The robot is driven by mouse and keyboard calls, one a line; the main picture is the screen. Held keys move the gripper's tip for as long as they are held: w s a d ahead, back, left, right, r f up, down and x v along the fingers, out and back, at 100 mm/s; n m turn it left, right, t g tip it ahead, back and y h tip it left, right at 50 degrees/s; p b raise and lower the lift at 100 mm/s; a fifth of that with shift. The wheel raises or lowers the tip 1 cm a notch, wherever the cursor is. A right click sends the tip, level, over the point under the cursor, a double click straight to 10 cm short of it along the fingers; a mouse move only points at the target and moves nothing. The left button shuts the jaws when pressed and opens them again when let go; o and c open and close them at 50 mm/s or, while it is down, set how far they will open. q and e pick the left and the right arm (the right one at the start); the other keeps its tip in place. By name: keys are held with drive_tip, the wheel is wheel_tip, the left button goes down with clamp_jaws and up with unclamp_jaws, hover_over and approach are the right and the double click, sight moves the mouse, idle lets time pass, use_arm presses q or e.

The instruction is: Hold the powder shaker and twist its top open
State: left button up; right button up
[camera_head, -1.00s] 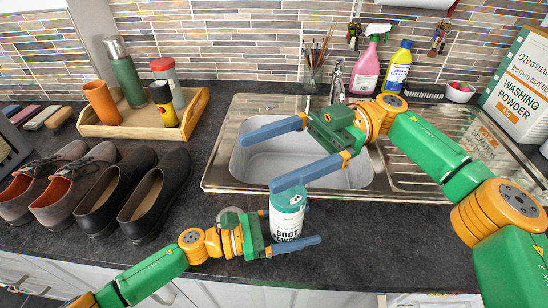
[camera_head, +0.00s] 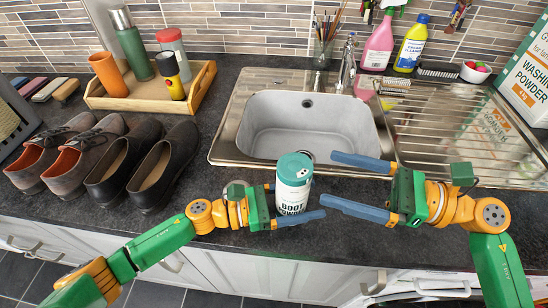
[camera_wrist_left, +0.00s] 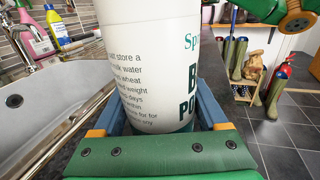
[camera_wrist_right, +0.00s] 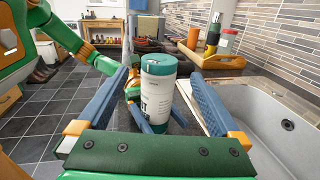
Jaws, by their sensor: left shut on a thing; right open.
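The powder shaker (camera_head: 292,186) is a white cylinder with a teal top (camera_head: 295,167), standing upright on the dark worktop in front of the sink. Its label reads "BOOT". My left gripper (camera_head: 298,203) is shut on its lower body from the left, and the white body fills the middle of the left wrist view (camera_wrist_left: 150,70). My right gripper (camera_head: 338,181) is to the right of the shaker, open and empty, its fingers pointing at it. In the right wrist view the shaker's top (camera_wrist_right: 158,64) shows between and beyond the open fingers.
The sink (camera_head: 305,125) lies just behind the shaker, with a ribbed drainer (camera_head: 460,140) to its right. Dark shoes (camera_head: 160,165) stand to the left. A wooden tray (camera_head: 203,78) with bottles and a cup is behind them. The worktop's front edge is close to the shaker.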

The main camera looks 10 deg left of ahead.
sight(295, 169)
drive_tip(key=x, duration=1.1)
drive_tip(key=shift+a, duration=0.4)
drive_tip(key=shift+w, duration=0.1)
drive_tip(key=c, duration=1.3)
drive_tip(key=n+g, duration=0.1)
drive_tip(key=g, duration=0.1)
drive_tip(key=s+n+g, duration=0.1)
drive_tip(key=n+g, duration=0.2)
drive_tip(key=g, duration=0.2)
drive_tip(key=shift+s+n, duration=0.3)
drive_tip(key=shift+n, duration=0.1)
drive_tip(key=o, duration=1.3)
